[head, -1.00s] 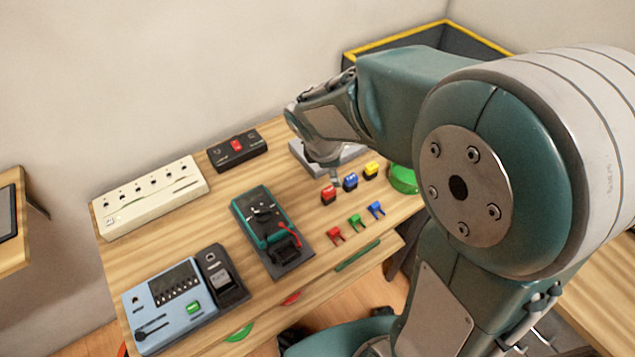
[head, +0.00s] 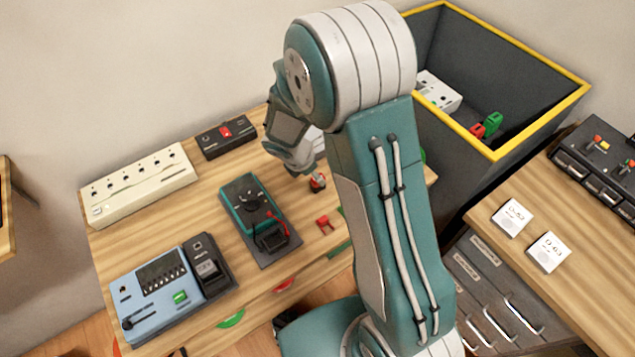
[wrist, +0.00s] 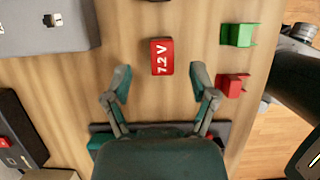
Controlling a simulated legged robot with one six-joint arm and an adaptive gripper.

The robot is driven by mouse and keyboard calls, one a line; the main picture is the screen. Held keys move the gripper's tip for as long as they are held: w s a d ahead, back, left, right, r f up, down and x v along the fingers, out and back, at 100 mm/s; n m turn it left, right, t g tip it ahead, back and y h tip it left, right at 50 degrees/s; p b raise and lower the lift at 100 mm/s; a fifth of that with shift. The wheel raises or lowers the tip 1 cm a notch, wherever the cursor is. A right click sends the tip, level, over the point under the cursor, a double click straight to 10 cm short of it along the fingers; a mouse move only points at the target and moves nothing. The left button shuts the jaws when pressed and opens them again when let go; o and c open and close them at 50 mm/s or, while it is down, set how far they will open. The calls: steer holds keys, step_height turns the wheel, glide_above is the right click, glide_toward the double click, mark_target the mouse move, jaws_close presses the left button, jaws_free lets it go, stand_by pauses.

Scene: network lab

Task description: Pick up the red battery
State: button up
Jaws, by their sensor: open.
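The red battery (head: 318,183) sits upright on the wooden table, just by the end of my arm in the head view. In the wrist view its red top (wrist: 162,56) reads "7.2 V". My gripper (wrist: 162,82) is open, with one finger to the left and one to the right of the battery's column. The battery lies just beyond the fingertips in that view and is not touched. In the head view the fingers are hard to make out, and my arm hides the blue and yellow batteries seen there before.
A red clip (wrist: 232,85) lies close to the right finger, with a green clip (wrist: 238,35) above it. A teal meter (head: 250,207), a blue device (head: 160,290), a power strip (head: 138,187) and a black switch box (head: 226,136) share the table. A dark yellow-rimmed bin (head: 470,160) stands beyond.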

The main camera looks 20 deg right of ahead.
mark_target(318, 184)
steer(key=x, duration=0.3)
steer(key=shift+s+d, duration=0.1)
steer(key=shift+s, duration=0.1)
steer(key=shift+w+f, duration=0.1)
steer(key=shift+f, duration=0.35)
jaws_close()
